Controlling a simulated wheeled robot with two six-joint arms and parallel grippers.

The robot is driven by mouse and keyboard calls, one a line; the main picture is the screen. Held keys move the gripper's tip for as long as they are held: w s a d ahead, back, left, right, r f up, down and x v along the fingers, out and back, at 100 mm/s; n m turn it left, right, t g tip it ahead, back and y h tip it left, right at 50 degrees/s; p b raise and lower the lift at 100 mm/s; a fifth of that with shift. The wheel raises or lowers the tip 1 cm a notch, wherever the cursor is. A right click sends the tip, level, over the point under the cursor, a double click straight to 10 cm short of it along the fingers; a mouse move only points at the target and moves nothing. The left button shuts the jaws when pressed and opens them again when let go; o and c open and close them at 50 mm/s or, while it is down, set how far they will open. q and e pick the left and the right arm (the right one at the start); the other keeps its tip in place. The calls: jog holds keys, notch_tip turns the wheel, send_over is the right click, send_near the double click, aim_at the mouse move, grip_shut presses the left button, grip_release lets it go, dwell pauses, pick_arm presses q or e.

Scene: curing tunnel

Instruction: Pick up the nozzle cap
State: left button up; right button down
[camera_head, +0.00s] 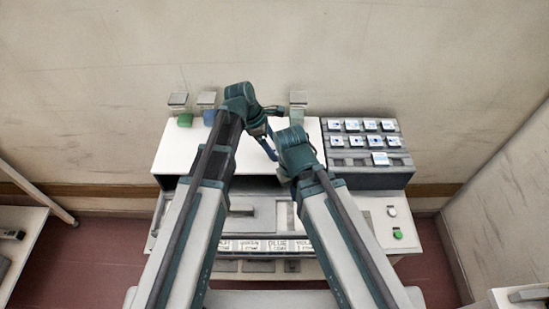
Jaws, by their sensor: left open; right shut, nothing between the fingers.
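I cannot make out for certain which thing is the nozzle cap. A green piece (185,120) and a blue piece (209,117) sit at the back left of the white machine top, each by a small grey post. My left gripper (270,126) is open over the middle of the white top, to the right of the blue piece. A slim blue shape (267,148) shows just below it; I cannot tell whether it is part of the gripper. My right gripper (290,152) is lower and close beside it, shut and empty, its fingers mostly hidden by its wrist.
The white machine top (180,148) is bare at the left. A third grey post (298,98) stands at its back right. A dark button panel (365,155) adjoins it on the right. The front panel (373,215) has a green button. A wall closes the back.

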pick_arm(q)
jog(key=shift+b+x, duration=0.3)
jog(key=shift+x, duration=0.5)
jog(key=shift+r, duration=0.1)
grip_shut()
jog(key=shift+a+r, duration=0.1)
